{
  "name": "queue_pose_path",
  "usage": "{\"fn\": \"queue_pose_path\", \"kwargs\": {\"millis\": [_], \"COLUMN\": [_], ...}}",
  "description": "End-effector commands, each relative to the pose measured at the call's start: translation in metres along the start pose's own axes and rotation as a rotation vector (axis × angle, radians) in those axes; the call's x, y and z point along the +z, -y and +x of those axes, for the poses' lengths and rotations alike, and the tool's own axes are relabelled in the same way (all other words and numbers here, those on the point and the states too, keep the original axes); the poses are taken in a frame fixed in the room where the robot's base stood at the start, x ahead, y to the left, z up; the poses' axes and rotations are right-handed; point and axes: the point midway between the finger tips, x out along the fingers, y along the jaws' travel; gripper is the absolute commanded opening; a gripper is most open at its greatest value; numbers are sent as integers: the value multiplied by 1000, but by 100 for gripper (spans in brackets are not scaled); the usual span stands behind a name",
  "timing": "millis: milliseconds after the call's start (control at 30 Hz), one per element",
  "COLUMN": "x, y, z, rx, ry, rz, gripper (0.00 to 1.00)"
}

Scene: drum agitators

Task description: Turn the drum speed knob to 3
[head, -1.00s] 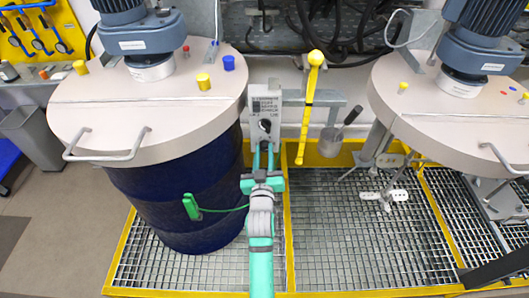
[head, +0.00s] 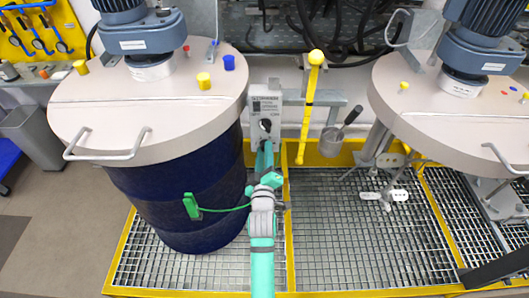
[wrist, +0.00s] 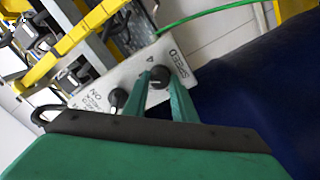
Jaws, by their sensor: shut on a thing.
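The grey control panel (head: 266,103) stands on a post between the two drums, with a black knob (head: 265,125) on its face. In the wrist view the panel (wrist: 131,76) is tilted and reads SPEED. Beside that word is the black speed knob (wrist: 158,76) with a light pointer line. The two green fingertips of my gripper (wrist: 159,78) stand on either side of it, shut on it. In the head view my gripper (head: 265,157) reaches up to the panel from below, its wrist tilted.
A second black knob (wrist: 117,100), near the word ON, is on the same panel. The blue drum (head: 180,190) is close on the left. Grating is below.

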Motion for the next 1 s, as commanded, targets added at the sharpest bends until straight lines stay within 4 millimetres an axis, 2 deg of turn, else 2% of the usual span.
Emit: {"fn": "queue_pose_path", "kwargs": {"millis": [467,500,567,867,1000], "x": [2,2,2,1,1], "y": [-1,-1,-1,0,0], "z": [0,0,0,-1,-8], "rx": [1,1,1,0,0], "ry": [3,3,3,1,1], "rz": [-15,-15,-14,-14,-14], "gripper": [2,29,43,43,43]}}
